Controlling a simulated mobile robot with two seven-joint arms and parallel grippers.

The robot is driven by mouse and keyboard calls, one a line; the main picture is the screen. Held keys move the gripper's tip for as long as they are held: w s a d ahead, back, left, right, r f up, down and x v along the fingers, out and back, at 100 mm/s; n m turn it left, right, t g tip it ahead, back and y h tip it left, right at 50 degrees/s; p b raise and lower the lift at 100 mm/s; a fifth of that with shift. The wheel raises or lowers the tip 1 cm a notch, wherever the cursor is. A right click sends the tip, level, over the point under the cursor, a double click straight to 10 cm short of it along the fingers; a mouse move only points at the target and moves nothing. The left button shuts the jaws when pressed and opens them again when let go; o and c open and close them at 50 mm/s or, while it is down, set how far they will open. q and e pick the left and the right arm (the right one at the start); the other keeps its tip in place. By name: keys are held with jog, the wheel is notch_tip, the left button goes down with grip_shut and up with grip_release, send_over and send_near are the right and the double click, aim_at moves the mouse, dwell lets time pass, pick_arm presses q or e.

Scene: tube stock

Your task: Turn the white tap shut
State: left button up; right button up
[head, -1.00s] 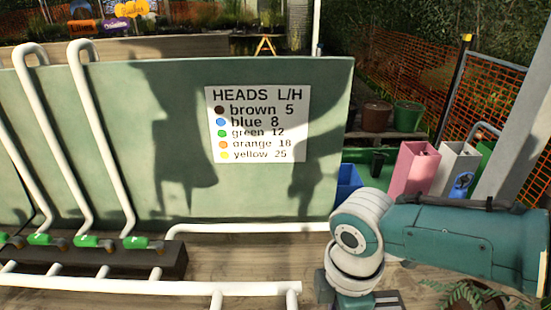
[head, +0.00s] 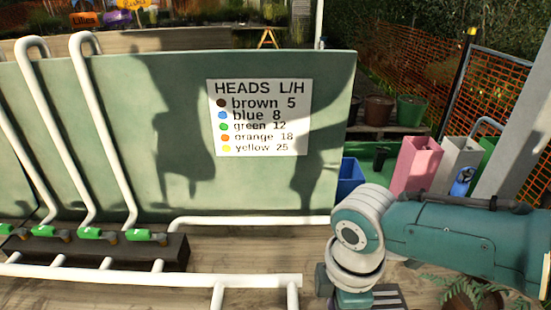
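No tap that I can tell is white is in view. Several taps with green levers sit in a row at the lower left on a dark block, at the feet of white upright pipes; the rightmost green-levered tap (head: 138,235) is clearest. White pipe (head: 150,280) runs in front of the block. My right arm comes in from the right and bends down at the lower middle, well right of the taps. Its gripper is below the frame's edge. My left arm and gripper are not in view.
A green panel (head: 120,130) with a white sign (head: 260,146) stands behind the pipes. A pink box (head: 416,165), a blue box (head: 350,175) and pots (head: 411,111) stand right of it. A fern (head: 480,290) is at the lower right. Wooden decking lies between.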

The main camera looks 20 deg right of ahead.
notch_tip(320, 180, up, 10)
jog(key=p, duration=0.2)
jog(key=shift+p, duration=0.35)
dwell(0.5)
